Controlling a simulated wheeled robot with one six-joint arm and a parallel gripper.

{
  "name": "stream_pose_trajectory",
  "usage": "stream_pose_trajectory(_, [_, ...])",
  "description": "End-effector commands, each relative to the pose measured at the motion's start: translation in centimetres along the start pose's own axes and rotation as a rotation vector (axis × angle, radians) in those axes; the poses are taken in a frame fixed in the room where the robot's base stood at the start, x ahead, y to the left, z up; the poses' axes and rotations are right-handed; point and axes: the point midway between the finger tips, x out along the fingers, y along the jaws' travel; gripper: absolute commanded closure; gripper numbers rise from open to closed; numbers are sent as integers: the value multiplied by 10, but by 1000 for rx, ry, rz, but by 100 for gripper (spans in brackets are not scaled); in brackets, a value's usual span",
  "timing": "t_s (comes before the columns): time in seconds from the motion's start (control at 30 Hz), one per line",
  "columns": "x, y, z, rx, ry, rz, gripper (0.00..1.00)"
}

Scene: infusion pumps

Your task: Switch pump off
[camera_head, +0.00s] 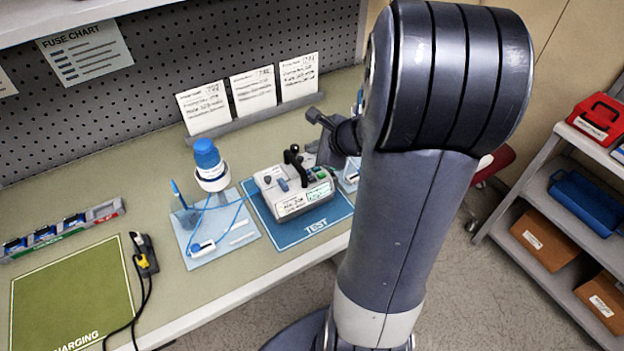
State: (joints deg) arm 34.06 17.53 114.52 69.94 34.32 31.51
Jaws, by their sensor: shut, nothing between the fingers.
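The pump (296,193) is a pale grey box with a small greenish display and a white label on its front. It sits on the blue TEST mat (305,225). A blue-grey control shows on its top, and a black upright part stands at its back. Whether its switch is on or off is too small to tell. My arm reaches in from the right, and its dark far end with my gripper (318,118) is behind and to the right of the pump, seemingly apart from it. My gripper looks shut and empty; its fingers are small and unclear. My arm hides the area right of the pump.
A green CHARGING mat (72,300), a black cable plug (144,252) and a grey rack (62,232) lie farther left. Cards stand behind.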

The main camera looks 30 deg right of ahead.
Motion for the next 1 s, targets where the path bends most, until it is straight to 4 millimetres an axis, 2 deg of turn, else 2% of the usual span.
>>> stream_pose_trajectory(0.5, [49,36,-36,0,0,0,100])
stream_pose_trajectory(0.7, [56,41,-41,0,0,0,100])
stream_pose_trajectory(1.0, [55,40,-40,0,0,0,100])
